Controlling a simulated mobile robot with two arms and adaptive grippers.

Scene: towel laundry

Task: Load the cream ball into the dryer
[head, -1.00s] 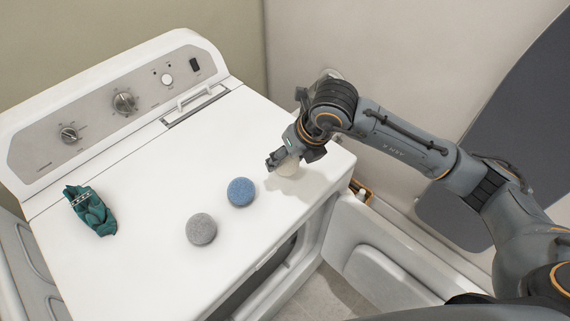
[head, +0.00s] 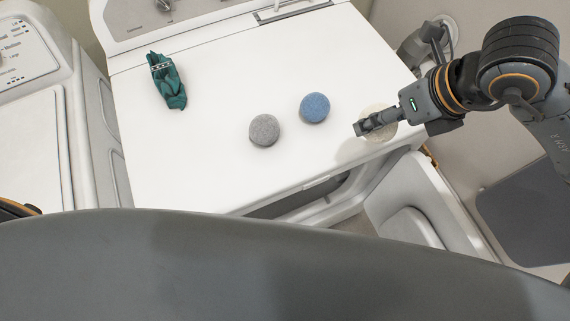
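The cream ball (head: 384,136) sits at the right end of the white dryer top (head: 215,160) in the head view. My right gripper (head: 363,128) is over it, and its fingers and wrist cover the middle of the ball. Parts of the ball show above and below the fingers. Whether the fingers are closed around it is hidden. The dryer door (head: 405,200) hangs open at the front right, and the dark opening (head: 290,207) shows below the top's front edge. My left gripper is not in view.
A blue ball (head: 315,107) and a grey ball (head: 264,130) lie left of the cream ball. A teal cloth bundle (head: 168,82) lies farther left. Another white machine (head: 38,120) stands at the left. A wall (head: 390,18) is close behind my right gripper.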

